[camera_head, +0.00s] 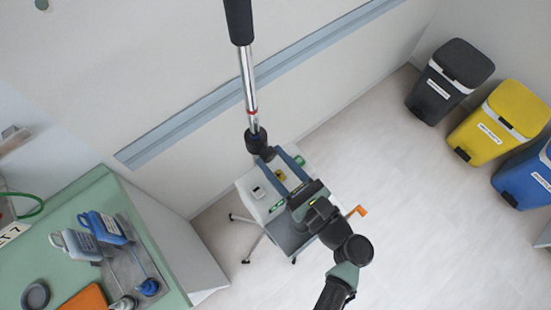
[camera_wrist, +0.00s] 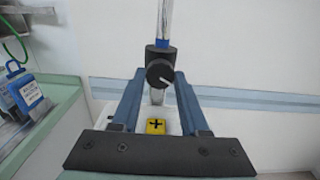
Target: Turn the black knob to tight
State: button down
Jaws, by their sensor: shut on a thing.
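The black knob (camera_wrist: 160,69) sits on a black collar on an upright chrome pole (camera_wrist: 165,20). Its round face is toward the wrist camera, and a white pointer line on it slants toward the lower right. My gripper (camera_wrist: 160,77) has its two blue fingers on either side of the knob and is shut on it. In the head view my gripper (camera_head: 277,158) reaches up to the black collar (camera_head: 256,140) at the lower end of the pole. The knob's face is hidden there, and I cannot read any tight marking.
A white wheeled cart (camera_head: 248,190) stands below my gripper, with a small yellow item (camera_wrist: 156,127) on it. A green-topped counter (camera_head: 60,225) with blue and grey bottles is at left. Black, yellow and blue bins stand at right. The floor between is clear.

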jog(key=shift+n+b, duration=0.3)
jog(key=shift+n, duration=0.1)
jog(key=n+b, duration=0.1)
jog(key=n, duration=0.1)
jog(key=n+b, duration=0.2)
jog(key=shift+f+n, duration=0.2)
jog(key=shift+n, duration=0.2)
jog(key=n+b, duration=0.5)
jog(key=n, duration=0.1)
jog(key=n+b, duration=0.7)
jog(key=b, duration=0.1)
jog(key=shift+n, duration=0.3)
jog(key=n+b, duration=0.3)
jog(key=shift+r, duration=0.1)
jog(key=shift+r+n+b, duration=0.15)
jog(key=shift+n+b, duration=0.65)
jog(key=shift+b, duration=0.1)
jog(key=shift+r, duration=0.1)
